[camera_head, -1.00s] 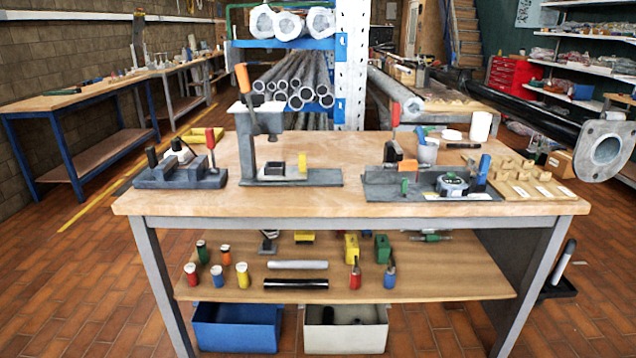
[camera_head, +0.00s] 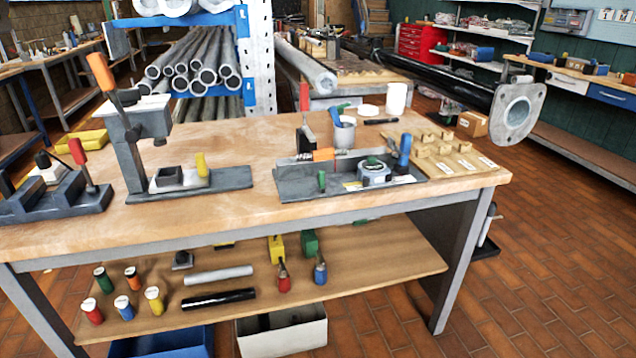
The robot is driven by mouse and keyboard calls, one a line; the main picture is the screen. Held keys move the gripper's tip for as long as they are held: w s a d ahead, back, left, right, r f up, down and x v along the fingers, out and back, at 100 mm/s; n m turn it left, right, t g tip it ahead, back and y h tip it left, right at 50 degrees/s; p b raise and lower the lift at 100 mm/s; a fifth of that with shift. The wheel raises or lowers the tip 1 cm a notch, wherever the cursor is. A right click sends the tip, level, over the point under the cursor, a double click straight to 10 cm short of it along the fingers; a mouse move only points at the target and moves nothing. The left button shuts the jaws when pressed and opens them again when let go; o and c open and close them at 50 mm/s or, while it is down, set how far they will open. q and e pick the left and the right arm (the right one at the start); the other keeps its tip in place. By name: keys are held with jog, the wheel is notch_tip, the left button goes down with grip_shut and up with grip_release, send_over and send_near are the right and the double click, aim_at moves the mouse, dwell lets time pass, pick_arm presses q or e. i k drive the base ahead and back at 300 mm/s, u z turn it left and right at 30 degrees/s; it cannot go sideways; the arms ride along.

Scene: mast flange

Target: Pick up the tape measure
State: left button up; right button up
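The tape measure (camera_head: 374,172) is a small rounded grey and dark case with a greenish top. It sits on the grey metal fixture plate (camera_head: 300,187) at the right part of the workbench. A blue-handled part (camera_head: 404,152) stands close to its right, and an orange block (camera_head: 323,155) lies behind it to the left. A small green piece (camera_head: 322,181) stands left of it at the plate's front. Neither of my grippers is in view.
The wooden workbench top (camera_head: 240,150) has free room behind the fixtures. A press with an orange handle (camera_head: 103,72) stands left. A grey cup (camera_head: 344,133) and a wooden block board (camera_head: 450,160) flank the tape measure's fixture. The lower shelf (camera_head: 380,255) holds several bottles.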

aim_at(378, 173)
jog(key=k, duration=0.55)
jog(key=z, duration=0.85)
jog(key=i, duration=1.75)
jog(key=u, duration=1.2)
jog(key=i, duration=0.2)
jog(key=u, duration=0.15)
